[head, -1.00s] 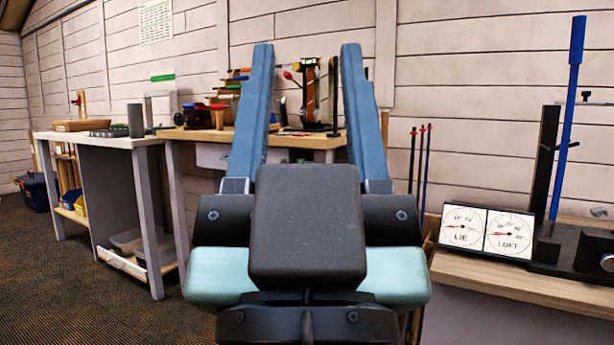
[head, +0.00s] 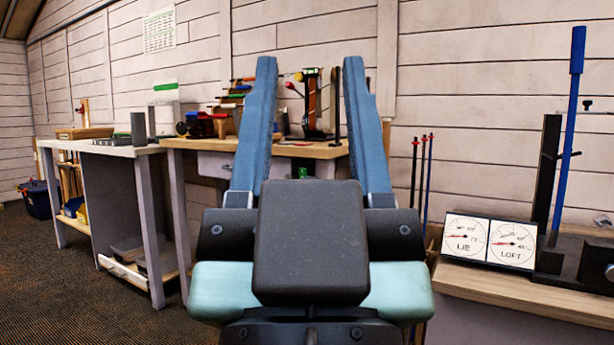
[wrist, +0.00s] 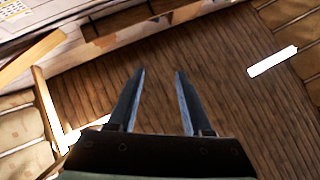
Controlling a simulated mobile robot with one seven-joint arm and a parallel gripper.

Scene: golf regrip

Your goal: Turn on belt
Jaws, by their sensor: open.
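An upright machine with a dark frame and an orange-brown strip, which looks like the belt machine (head: 313,102), stands on the wooden workbench (head: 190,143) at the back. A small green patch (head: 303,171) shows at the bench front, between my fingers; I cannot tell if it is a switch. My gripper (head: 307,62) is open and empty, its blue fingers upright in the head view, with the machine visible between them. The wrist view shows the open fingers (wrist: 160,72) over brown floor, apart from anything. My gripper hides part of the bench front.
A white-topped table (head: 95,145) stands at the left with bins below. At the right, a wooden bench (head: 500,288) holds two dials (head: 490,240) and a blue upright lever (head: 570,130). Thin shafts (head: 422,180) stand between the benches. Floor (head: 90,262) at the left is clear.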

